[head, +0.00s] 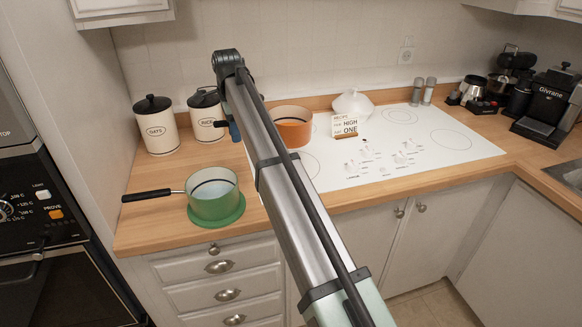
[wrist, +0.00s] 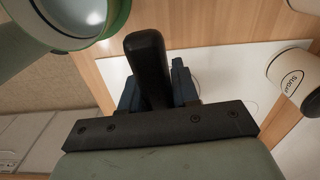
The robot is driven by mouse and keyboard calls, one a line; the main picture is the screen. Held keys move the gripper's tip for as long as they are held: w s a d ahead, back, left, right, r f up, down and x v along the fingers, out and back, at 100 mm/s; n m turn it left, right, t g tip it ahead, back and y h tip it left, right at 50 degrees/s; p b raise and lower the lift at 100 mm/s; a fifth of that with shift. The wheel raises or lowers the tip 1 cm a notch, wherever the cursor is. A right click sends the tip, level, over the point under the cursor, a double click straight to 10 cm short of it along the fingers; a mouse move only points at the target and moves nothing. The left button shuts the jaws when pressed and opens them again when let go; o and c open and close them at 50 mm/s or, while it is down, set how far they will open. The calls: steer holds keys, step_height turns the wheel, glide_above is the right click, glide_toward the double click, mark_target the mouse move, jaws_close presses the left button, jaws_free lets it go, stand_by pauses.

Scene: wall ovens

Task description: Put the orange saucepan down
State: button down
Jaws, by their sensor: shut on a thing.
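The orange saucepan (head: 294,128) is in the head view, behind my arm, by the left edge of the white hob. My arm crosses in front and hides part of it. Its black handle (wrist: 147,62) stands between the blue fingers of my gripper (wrist: 156,88) in the wrist view; the pan's body does not show there. In the head view my gripper (head: 234,130) is mostly hidden by the arm, at the handle left of the pan. It is shut on the handle. I cannot tell whether the pan's base touches a surface.
A green saucepan (head: 214,204) stands on a green mat at the front left of the wooden worktop. Two lidded canisters (head: 157,128) stand at the back left. A recipe sign (head: 345,125) and a white lidded pot (head: 353,103) are right of the orange saucepan. The hob's right side (head: 440,135) is clear.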

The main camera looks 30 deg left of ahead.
steer(key=shift+s+d+f, duration=0.15)
steer(key=shift+d+f, duration=0.05)
steer(key=shift+f, duration=1.5)
steer(key=shift+s+d+f, duration=0.15)
steer(key=shift+f, duration=1.6)
steer(key=shift+s+d+f, duration=0.15)
steer(key=shift+d+f, duration=0.05)
steer(key=shift+f, duration=1.6)
steer(key=c, duration=0.8)
jaws_free()
steer(key=shift+c, duration=0.2)
step_height(320, 180, up, 12)
